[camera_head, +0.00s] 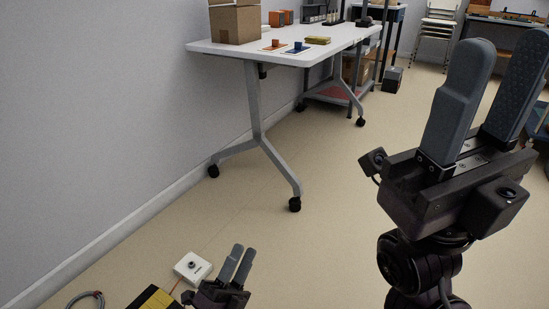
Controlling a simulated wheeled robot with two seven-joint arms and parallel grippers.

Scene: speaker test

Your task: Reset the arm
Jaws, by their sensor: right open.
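My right gripper (505,52) is large and close at the right of the head view. Its two grey padded fingers point up and stand apart, with nothing between them. Its dark arm runs down to the bottom edge. My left gripper (244,249) is small, low in the view left of centre. Its two grey fingers point up and to the right with a narrow gap and nothing held. Most of the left arm is out of view. Both grippers are clear of the table.
A white wheeled table (222,49) stands against the left wall, bearing a cardboard box (236,22) and small items. A white device (193,267) is on the lower left by my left gripper. Stacked chairs (438,30) stand far back. The middle floor (325,205) is clear.

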